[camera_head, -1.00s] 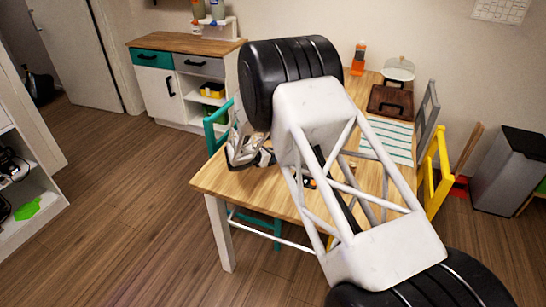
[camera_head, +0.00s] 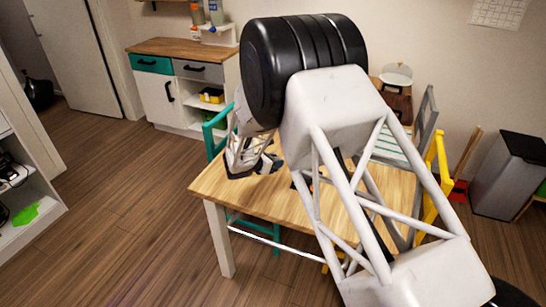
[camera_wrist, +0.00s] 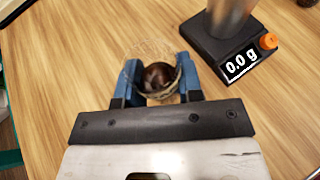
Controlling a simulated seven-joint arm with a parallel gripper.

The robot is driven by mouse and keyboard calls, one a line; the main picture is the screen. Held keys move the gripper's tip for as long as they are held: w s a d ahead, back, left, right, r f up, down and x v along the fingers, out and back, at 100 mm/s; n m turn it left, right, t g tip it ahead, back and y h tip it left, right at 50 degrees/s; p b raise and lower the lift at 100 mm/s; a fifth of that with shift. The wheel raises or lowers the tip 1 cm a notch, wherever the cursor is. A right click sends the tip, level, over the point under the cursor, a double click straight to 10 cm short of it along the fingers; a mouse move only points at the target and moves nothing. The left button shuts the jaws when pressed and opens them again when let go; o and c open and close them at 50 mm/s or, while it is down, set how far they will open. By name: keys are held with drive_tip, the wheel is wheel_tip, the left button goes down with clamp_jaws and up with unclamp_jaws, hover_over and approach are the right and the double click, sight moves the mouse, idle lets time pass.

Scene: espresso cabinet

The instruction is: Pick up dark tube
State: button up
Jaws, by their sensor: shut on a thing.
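The dark tube (camera_wrist: 158,76) shows in the wrist view as a clear, round, open-topped vessel with a dark brown bottom or contents, seen from above. My gripper (camera_wrist: 157,68) has its two blue fingers on either side of the tube and is shut on it. In the head view my gripper (camera_head: 254,165) is over the left part of the wooden table. The tube cannot be made out there.
A black scale (camera_wrist: 237,62) reading 0.0 g, with a metal cylinder (camera_wrist: 230,14) on it, stands right of my gripper on the table (camera_head: 218,186). A teal chair (camera_head: 213,128) and a yellow chair (camera_head: 435,170) stand beside the table.

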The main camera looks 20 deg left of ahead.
drive_tip(key=s+d, duration=0.3)
drive_tip(key=s, duration=0.2)
drive_tip(key=s+d+r, duration=0.1)
drive_tip(key=s+d, duration=0.1)
drive_tip(key=s, duration=0.1)
drive_tip(key=shift+s+d, duration=0.25)
drive_tip(key=shift+d, duration=0.1)
idle(0.4)
drive_tip(key=w+d+r+g+y, duration=0.1)
drive_tip(key=w+d+r+g, duration=0.2)
drive_tip(key=w+d+r, duration=0.2)
drive_tip(key=w+r, duration=0.3)
drive_tip(key=w, duration=0.1)
drive_tip(key=shift+r+y, duration=0.15)
drive_tip(key=shift+y, duration=0.25)
drive_tip(key=shift+f, duration=0.2)
drive_tip(key=f+g, duration=0.1)
drive_tip(key=f, duration=0.1)
drive_tip(key=f+g+y, duration=0.1)
drive_tip(key=shift+s+f, duration=0.2)
drive_tip(key=shift+f, duration=0.2)
idle(0.3)
